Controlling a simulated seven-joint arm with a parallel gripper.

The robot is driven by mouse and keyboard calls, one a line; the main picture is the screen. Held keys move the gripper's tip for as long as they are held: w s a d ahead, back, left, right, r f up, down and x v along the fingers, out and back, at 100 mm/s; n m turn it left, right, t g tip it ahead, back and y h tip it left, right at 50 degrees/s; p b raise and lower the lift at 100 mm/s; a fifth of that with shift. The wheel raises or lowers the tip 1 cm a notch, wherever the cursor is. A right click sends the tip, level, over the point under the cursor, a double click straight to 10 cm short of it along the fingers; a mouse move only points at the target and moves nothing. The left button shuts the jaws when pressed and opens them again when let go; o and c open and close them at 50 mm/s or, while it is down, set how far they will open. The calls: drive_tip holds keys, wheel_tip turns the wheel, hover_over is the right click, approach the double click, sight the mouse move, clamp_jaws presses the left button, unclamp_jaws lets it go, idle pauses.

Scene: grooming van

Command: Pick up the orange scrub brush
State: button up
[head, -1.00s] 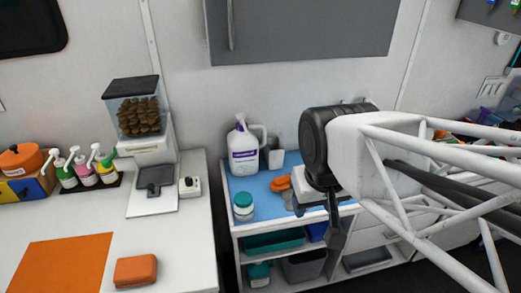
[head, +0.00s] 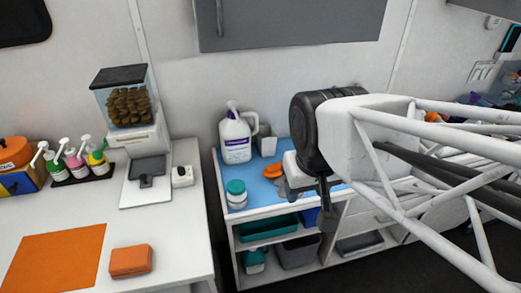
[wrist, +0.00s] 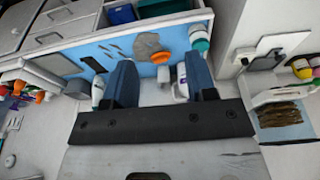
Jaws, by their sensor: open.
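An orange item that looks like the scrub brush (head: 272,171) lies on the blue top of the shelf unit, beside a flat grey piece. My gripper's white and dark body partly covers this area in the head view. My gripper (wrist: 160,62) is open and holds nothing. In the head view my gripper (head: 324,195) points down to the right of the brush. I cannot tell the height between them.
On the blue top (head: 262,195) stand a white jug (head: 236,140), a teal-lidded jar (head: 236,195) and a grey cup (head: 266,146). The left counter (head: 180,240) holds an orange block (head: 131,260), an orange mat (head: 55,258), pump bottles and a feeder (head: 126,100).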

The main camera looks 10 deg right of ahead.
drive_tip(key=shift+o, duration=0.4)
drive_tip(key=w+f+n+g+h, duration=0.2)
drive_tip(key=w+f+n+h, duration=0.25)
drive_tip(key=w, duration=0.45)
drive_tip(key=w+f+n+g+h, duration=0.25)
drive_tip(key=w+f+n, duration=0.3)
drive_tip(key=w, duration=0.45)
drive_tip(key=n+t+h, duration=0.4)
drive_tip(key=n+h, duration=0.2)
drive_tip(key=n, duration=0.4)
approach(276, 164)
drive_tip(key=a, duration=0.3)
drive_tip(key=shift+s+r, duration=0.4)
drive_tip(key=shift+r, duration=0.1)
drive_tip(key=shift+x, duration=3.4)
drive_tip(key=shift+d, duration=0.1)
drive_tip(key=shift+x, duration=2.45)
